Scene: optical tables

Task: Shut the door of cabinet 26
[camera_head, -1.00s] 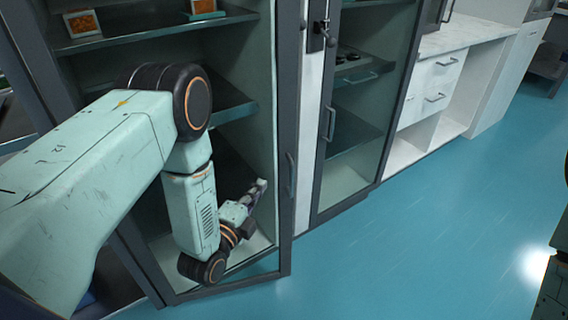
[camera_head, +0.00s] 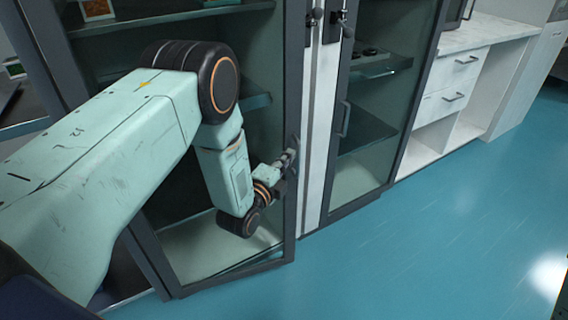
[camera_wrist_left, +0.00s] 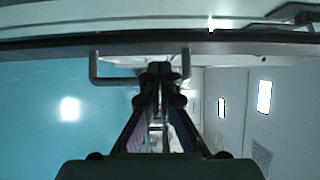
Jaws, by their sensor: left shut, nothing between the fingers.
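The glass door (camera_head: 294,90) with a dark frame hangs on the cabinet at the left in the head view. Its lower edge stands slightly out from the cabinet, so it looks a little ajar. No cabinet number is legible. My left gripper (camera_head: 291,154) is shut and empty, at the door's free-side upright by the handle, which is mostly hidden there. In the left wrist view, the shut fingertips (camera_wrist_left: 160,70) are at the dark door frame (camera_wrist_left: 125,44), between the two legs of the bar handle (camera_wrist_left: 93,68). Contact cannot be told. My right gripper is not in view.
A second glass-door cabinet (camera_head: 345,195) stands to the right behind a white strip (camera_head: 312,120). White drawers (camera_head: 442,102) are further right. Shelves with small boxes (camera_head: 96,9) show inside the left cabinet. The blue floor (camera_head: 430,240) in front is clear.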

